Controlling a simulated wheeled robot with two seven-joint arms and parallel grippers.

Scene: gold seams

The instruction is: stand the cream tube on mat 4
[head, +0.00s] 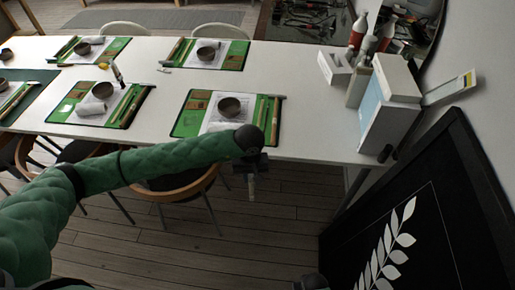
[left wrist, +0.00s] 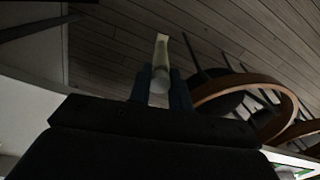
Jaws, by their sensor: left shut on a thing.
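My left gripper (head: 252,172) is over the floor in front of the table's near edge, shut on the pale cream tube (head: 252,190), which hangs down below it. In the left wrist view the cream tube (left wrist: 162,52) sticks out between the two fingers (left wrist: 160,95). Several green mats lie on the white table: near right (head: 182,126), near left (head: 60,114), back middle (head: 236,62), back left (head: 120,46). I cannot read any mat numbers. A dark piece at the bottom edge may be my right gripper (head: 310,283); its jaws do not show.
Bowls stand on the mats, one on the near right mat (head: 229,107). A white and blue box (head: 388,115) and red-topped bottles (head: 358,32) crowd the table's right end. A wooden chair (head: 180,190) is below my left arm. A black leaf panel (head: 400,210) stands at right.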

